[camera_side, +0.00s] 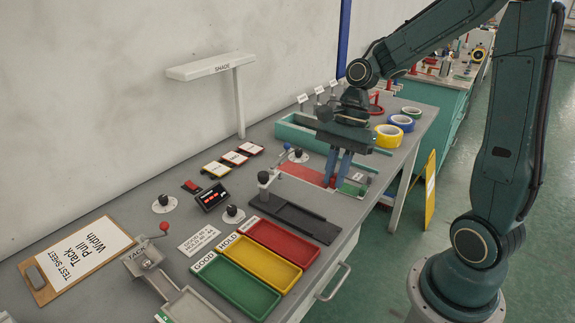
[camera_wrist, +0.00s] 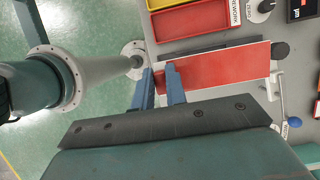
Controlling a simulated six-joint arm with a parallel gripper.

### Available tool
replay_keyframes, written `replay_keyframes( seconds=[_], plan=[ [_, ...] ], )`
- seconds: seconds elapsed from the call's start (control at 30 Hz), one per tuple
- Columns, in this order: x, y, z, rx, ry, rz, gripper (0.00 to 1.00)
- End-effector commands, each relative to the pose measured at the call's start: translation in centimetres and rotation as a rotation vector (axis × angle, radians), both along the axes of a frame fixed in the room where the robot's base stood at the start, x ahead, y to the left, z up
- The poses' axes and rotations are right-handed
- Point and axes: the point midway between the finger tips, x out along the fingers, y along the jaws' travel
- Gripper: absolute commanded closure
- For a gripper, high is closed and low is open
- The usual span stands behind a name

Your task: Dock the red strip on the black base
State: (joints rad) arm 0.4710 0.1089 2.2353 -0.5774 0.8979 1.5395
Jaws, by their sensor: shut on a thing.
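The red strip (camera_side: 303,173) is a long flat piece, in the side view level over a pale plate at the back of the black base. My gripper (camera_side: 337,183) points down with its blue fingers closed on the strip's near end. In the wrist view the strip (camera_wrist: 222,77) runs right from between the fingers (camera_wrist: 160,72). The black base (camera_side: 300,220) is a long dark plate in front of the strip. Its dark edge (camera_wrist: 222,44) shows beyond the strip in the wrist view. I cannot tell whether the strip touches the pale plate below.
Red (camera_side: 282,243), yellow (camera_side: 260,263) and green (camera_side: 236,285) trays stand in front of the base. A small upright clamp (camera_side: 264,182) stands at the base's far end. A teal bin (camera_side: 300,134) and tape rolls (camera_side: 388,135) are behind my gripper.

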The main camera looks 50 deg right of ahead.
Motion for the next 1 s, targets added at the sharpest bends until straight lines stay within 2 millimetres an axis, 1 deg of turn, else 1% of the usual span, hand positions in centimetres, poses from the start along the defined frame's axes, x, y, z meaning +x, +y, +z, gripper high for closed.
replay_keyframes(
  seconds=[0.03, 0.3, 0.5, 0.63, 0.87, 1.0],
  plan=[
    [0.0, 0.1, -1.0, 0.004, 0.005, 0.001, 1.00],
    [-0.1, 0.1, -6.1, 0.003, 0.005, 0.002, 1.00],
    [0.0, 0.0, -8.8, 0.002, 0.002, 0.001, 1.00],
    [0.0, 0.0, -9.7, 0.000, 0.000, 0.001, 1.00],
    [0.1, 0.0, -9.9, 0.000, 0.000, 0.001, 1.00],
    [0.0, 0.0, -10.5, 0.001, 0.001, 0.000, 1.00]
  ],
)
